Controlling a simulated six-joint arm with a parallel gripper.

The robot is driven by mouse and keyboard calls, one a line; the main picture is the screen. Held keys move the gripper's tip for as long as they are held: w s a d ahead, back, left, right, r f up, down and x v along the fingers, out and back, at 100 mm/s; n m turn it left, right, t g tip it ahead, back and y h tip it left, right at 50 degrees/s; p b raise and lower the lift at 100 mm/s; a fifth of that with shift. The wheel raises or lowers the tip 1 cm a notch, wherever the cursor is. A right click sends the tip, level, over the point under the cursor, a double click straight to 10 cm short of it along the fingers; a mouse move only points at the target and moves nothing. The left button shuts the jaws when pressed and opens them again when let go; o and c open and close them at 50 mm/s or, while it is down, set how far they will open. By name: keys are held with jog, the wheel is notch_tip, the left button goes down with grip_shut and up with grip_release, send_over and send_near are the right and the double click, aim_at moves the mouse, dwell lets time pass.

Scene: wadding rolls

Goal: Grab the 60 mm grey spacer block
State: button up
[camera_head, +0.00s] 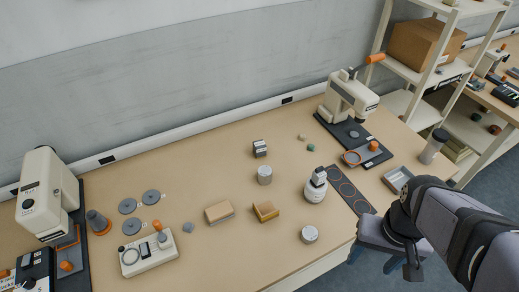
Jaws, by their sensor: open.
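A small upright block (260,148) with grey-white and dark faces stands at the back middle of the bench. It is the most block-like grey thing I see, but its size and any marking are too small to read. A small grey faceted piece (188,227) lies farther left, near the front. My gripper (413,270) is at the right, beyond the bench's front edge, at the end of my dark arm. It is open, apart from all the bench objects, and far from both grey pieces. Its fingers show only in part.
A grey cylinder (264,176), a white bottle-like item (316,187), a short canister (309,235) and two tan blocks (219,212) (265,211) stand mid-bench. Beige machines stand left (48,195) and back right (350,97). A grey tray (398,179) lies near the right end.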

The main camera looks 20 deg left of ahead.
jog(key=w+a+n+t+b, duration=0.1)
jog(key=w+a+t+b, duration=0.3)
jog(key=w, duration=0.9)
jog(key=w+a+n+t+b, duration=0.15)
jog(key=w+t+b, duration=0.35)
jog(key=w, duration=0.8)
jog(key=n+t+y+b, duration=0.2)
jog(key=n+y+b, duration=0.3)
jog(key=y+b, duration=0.3)
send_over(261, 147)
jog(key=s+d, duration=0.3)
jog(key=s, duration=0.1)
notch_tip(261, 147, down, 14)
jog(key=shift+x, duration=1.1)
jog(key=shift+w+a+p, duration=0.1)
jog(key=shift+w+p, duration=0.05)
jog(key=shift+p, duration=0.15)
